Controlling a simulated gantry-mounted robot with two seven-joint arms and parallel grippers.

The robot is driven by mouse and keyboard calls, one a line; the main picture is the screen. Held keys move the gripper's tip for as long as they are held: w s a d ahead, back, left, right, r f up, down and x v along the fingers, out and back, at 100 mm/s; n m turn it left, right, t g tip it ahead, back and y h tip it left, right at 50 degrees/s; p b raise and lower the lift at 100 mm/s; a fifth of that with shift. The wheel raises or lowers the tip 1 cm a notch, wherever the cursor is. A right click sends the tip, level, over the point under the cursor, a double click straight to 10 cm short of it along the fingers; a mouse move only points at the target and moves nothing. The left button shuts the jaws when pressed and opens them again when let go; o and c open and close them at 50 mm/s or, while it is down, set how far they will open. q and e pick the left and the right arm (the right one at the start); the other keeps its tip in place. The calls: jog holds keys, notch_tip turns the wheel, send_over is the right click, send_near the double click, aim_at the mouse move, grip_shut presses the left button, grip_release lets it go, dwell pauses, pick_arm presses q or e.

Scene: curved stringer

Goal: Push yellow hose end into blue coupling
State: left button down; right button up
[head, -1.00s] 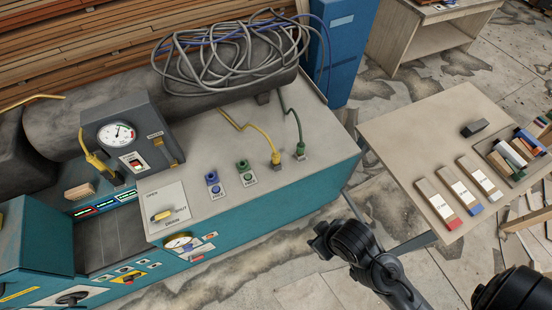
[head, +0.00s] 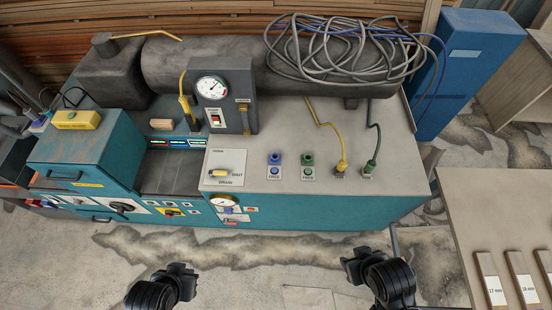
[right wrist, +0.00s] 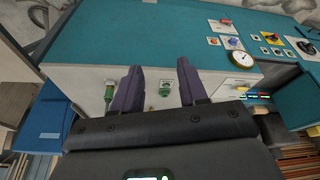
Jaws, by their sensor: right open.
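The yellow hose end (head: 342,165) stands upright in a holder on the bench top, with its yellow hose running back. The blue coupling (head: 275,160) stands upright to its left on a label plate, with nothing in it. My right gripper (head: 352,262) is in front of the bench, apart from both. In the right wrist view the open right gripper (right wrist: 158,76) has empty space between its fingers. Its fingers seem to hide the yellow hose end and the blue coupling there. My left gripper (head: 183,272) is low in front of the bench; its jaws cannot be made out.
A green coupling (head: 308,160) sits between the blue coupling and the yellow hose end. A green hose end (head: 369,168) stands right of the yellow one. A gauge box (head: 224,98) and drain valve (head: 222,173) are at left. Coiled hoses (head: 345,48) lie behind.

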jog(key=shift+o, duration=0.4)
jog(key=o, duration=0.4)
jog(key=shift+d, duration=0.15)
